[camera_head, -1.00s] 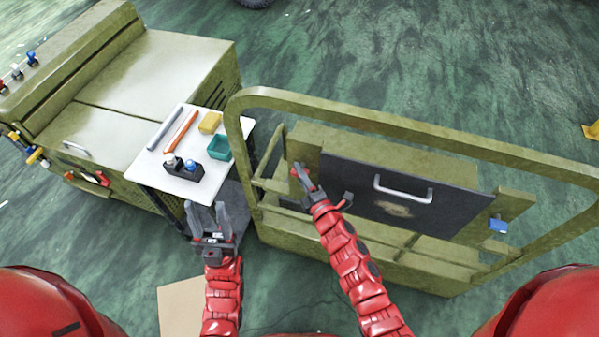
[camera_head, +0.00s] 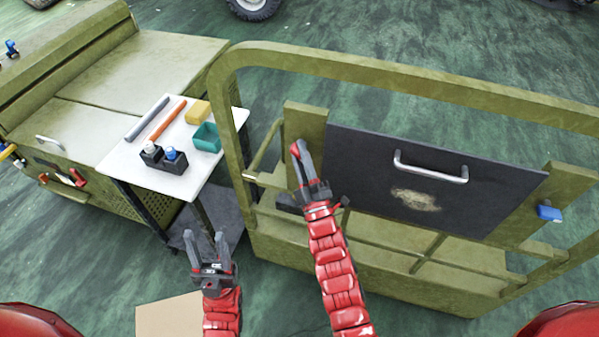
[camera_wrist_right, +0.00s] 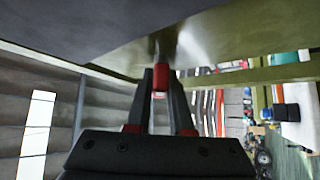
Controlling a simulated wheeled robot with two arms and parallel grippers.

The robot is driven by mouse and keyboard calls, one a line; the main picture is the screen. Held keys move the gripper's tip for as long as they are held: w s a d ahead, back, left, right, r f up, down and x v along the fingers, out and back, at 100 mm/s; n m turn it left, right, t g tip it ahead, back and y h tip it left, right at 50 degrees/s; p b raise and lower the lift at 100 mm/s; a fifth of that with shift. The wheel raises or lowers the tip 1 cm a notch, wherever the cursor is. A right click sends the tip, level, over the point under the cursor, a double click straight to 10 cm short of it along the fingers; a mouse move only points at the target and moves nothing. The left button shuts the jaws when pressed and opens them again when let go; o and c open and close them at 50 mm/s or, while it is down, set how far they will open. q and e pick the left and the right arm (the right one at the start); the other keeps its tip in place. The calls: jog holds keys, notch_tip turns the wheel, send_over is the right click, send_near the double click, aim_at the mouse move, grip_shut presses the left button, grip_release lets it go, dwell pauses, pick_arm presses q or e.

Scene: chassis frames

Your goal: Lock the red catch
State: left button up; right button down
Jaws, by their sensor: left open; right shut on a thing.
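The red catch (camera_head: 296,149) sits on the olive post at the left edge of a dark panel (camera_head: 370,180). My right gripper (camera_head: 301,160) is shut on it from the front, its fingers reaching up along the post. In the right wrist view the red catch (camera_wrist_right: 160,77) shows between the fingertips, under a dark surface; the fingers hide part of it. I cannot tell how far it is turned. My left gripper (camera_head: 206,241) is open and empty, low and in front of the white table, apart from everything.
An olive rail (camera_head: 400,76) arches around the panel. The panel has a silver handle (camera_head: 430,172), and a blue catch (camera_head: 549,213) is at its right. A white table (camera_head: 135,160) holds tools, bottles and a teal bin. A cardboard piece (camera_head: 170,315) lies on the floor.

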jog(key=m+t+h+b, duration=0.1)
jog(key=m+h+b, duration=0.1)
jog(key=m+b, duration=0.1)
jog(key=m+t+h+b, duration=0.1)
jog(key=m+h+b, duration=0.2)
jog(key=m, duration=0.1)
jog(key=m+t+h+b, duration=0.2)
jog(key=m+h+b, duration=0.1)
jog(key=m, duration=0.1)
jog(key=shift+f+b, duration=0.3)
jog(key=shift+f, duration=0.05)
jog(key=shift+w+m+h+b, duration=0.1)
jog(key=shift+m+h+b, duration=0.2)
jog(key=shift+m+h, duration=0.5)
jog(key=shift+r+m+g+h+b, duration=0.15)
jog(key=shift+m+h+b, duration=0.35)
jog(key=shift+m+h, duration=1.15)
jog(key=shift+r+m+g+h+b, duration=0.15)
jog(key=shift+m+h+b, duration=0.3)
jog(key=shift+m+h, duration=1.15)
jog(key=shift+m, duration=0.35)
jog(key=c, duration=0.8)
grip_release()
